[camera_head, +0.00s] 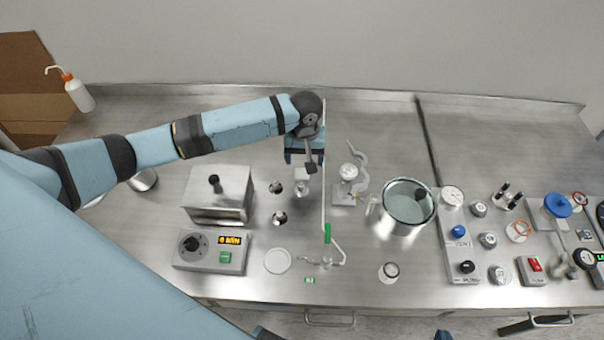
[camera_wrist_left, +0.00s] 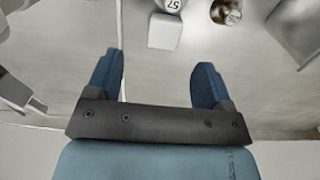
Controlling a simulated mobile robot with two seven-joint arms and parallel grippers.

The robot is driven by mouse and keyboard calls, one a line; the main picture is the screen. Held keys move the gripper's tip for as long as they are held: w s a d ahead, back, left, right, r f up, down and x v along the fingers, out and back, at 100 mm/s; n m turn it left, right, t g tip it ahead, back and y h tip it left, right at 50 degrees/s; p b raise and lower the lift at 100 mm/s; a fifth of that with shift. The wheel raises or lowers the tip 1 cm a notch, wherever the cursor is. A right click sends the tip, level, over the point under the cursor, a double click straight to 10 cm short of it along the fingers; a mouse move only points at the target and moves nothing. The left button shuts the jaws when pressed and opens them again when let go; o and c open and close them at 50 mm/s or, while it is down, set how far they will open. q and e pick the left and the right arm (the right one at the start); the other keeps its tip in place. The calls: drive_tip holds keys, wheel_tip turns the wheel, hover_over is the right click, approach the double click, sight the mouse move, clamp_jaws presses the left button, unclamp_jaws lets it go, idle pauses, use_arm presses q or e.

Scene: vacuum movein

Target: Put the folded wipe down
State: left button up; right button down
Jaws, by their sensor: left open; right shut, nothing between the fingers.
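My left gripper (camera_head: 304,160) is over the back middle of the bench. In the left wrist view its two blue fingers (camera_wrist_left: 157,70) are spread apart with nothing between them. A small white block (camera_wrist_left: 165,31), which looks like the folded wipe, lies just beyond the fingertips and apart from them. In the head view the white block (camera_head: 301,174) shows just in front of the left gripper, partly hidden by it. Only a dark blue tip of my right gripper (camera_head: 443,336) shows at the bottom edge; it is shut and empty.
A metal box (camera_head: 218,194) and a control unit (camera_head: 212,252) stand left. A thin upright rod and glassware (camera_head: 349,172) are close right of the left gripper. A metal pot (camera_head: 407,207) stands further right, before a panel of knobs and gauges (camera_head: 465,235). The back right bench is clear.

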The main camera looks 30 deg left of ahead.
sight(302, 175)
use_arm(q)
wheel_tip(302, 175, down, 2)
drive_tip(key=shift+a+f, duration=0.1)
drive_tip(key=f, duration=0.4)
drive_tip(key=shift+s+a+f+p, duration=0.2)
drive_tip(key=shift+s+p, duration=0.1)
drive_tip(key=shift+p, duration=0.1)
drive_tip(key=shift+f, duration=0.25)
drive_tip(key=c, duration=1.1)
drive_tip(key=shift+o, duration=0.2)
drive_tip(key=shift+r, duration=0.1)
wheel_tip(302, 175, up, 19)
drive_tip(key=s+d+r+m+p, duration=0.1)
drive_tip(key=s+d+r+m, duration=0.1)
drive_tip(key=s+m, duration=0.3)
drive_tip(key=shift+s+d+r, duration=0.3)
drive_tip(key=shift+s+d, duration=0.05)
drive_tip(key=shift+s, duration=0.45)
